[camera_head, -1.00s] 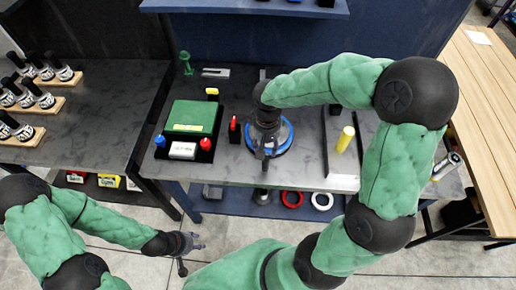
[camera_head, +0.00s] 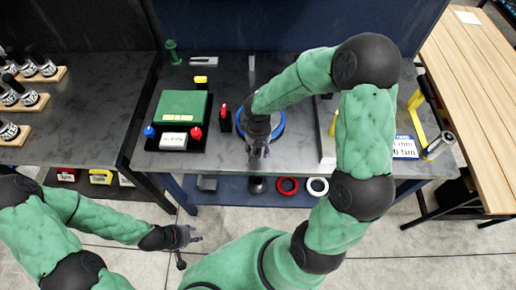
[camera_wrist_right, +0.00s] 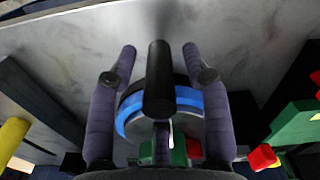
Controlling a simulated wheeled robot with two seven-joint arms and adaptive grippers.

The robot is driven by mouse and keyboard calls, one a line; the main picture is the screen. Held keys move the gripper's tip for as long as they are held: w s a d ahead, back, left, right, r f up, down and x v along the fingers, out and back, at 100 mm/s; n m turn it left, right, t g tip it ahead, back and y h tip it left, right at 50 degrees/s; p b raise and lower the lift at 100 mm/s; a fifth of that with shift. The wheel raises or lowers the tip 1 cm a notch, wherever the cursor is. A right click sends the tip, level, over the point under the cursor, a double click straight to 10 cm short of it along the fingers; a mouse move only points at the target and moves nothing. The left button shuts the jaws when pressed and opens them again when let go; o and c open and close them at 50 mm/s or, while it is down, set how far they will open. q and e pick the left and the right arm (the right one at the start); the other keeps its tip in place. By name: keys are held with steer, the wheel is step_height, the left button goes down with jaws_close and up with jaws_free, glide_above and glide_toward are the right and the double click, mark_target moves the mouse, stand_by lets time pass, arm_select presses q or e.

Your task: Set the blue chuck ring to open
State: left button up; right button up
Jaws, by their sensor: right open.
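The blue chuck ring (camera_head: 279,125) is on the round positioner on the grey bench, partly hidden by my right gripper (camera_head: 258,152) in the head view. In the right wrist view the blue ring (camera_wrist_right: 130,108) lies beyond my right gripper (camera_wrist_right: 160,62), whose two fingers are wide apart. A black rounded bar (camera_wrist_right: 159,80) stands between the fingers, with clear gaps on both sides. I see no finger touching the bar or ring. My left gripper (camera_head: 190,237) is low at the left, over the floor, its fingers apart and empty.
Left of the positioner are a green box (camera_head: 183,105), a red-topped black block (camera_head: 225,118) and blue and red knobs. A pale plate (camera_head: 327,135) stands to the right. A wooden table (camera_head: 475,90) is at the far right.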

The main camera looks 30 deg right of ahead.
jaws_close()
steer(key=shift+s+d, duration=0.1)
